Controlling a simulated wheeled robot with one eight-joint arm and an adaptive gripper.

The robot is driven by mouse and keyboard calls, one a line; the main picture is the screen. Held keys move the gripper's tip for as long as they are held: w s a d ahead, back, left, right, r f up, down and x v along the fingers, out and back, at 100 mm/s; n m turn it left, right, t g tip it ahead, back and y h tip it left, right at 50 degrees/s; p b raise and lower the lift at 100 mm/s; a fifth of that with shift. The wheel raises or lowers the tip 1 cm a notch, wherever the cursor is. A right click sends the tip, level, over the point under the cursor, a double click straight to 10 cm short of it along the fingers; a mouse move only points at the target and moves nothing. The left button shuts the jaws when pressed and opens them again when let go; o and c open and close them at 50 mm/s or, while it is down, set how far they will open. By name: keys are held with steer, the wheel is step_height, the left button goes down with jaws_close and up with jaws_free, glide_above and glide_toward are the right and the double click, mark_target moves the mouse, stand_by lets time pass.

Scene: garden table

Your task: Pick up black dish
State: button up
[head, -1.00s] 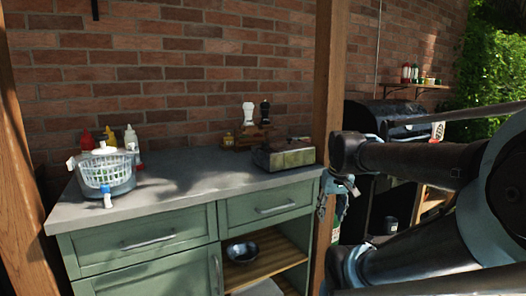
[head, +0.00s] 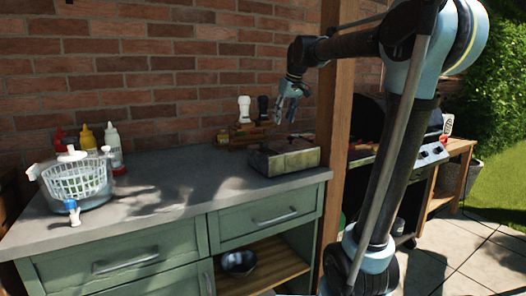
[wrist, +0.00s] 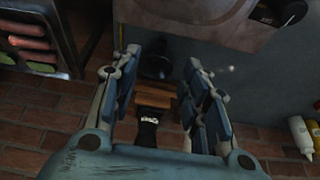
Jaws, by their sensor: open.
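In the wrist view, a dark round thing (wrist: 155,62) that looks like the black dish lies on the counter between the metal box and the wooden rack. My gripper (wrist: 164,60) is open and empty, with its fingers on either side of that thing in the picture; the gap down to it is hard to judge. In the head view, my gripper (head: 287,117) hangs above the back right of the counter, behind the box. The dish cannot be made out there.
The metal box (head: 285,157) stands at the counter's right end, beside a wooden post (head: 335,110). The wooden rack (head: 250,132) with two mills is at the wall. A white basket (head: 78,182) and bottles stand left. A dark bowl (head: 239,262) sits on the shelf below.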

steer(key=x, duration=0.8)
steer(key=a+x, duration=0.1)
steer(key=x, duration=0.3)
steer(key=shift+w+a+r, duration=0.15)
steer(key=shift+w+r, duration=0.05)
steer(key=shift+w, duration=0.2)
steer(key=shift+x, duration=2.7)
steer(key=shift+w+a+r, duration=0.1)
steer(key=shift+w+r, duration=0.05)
steer(key=shift+w, duration=0.05)
jaws_close()
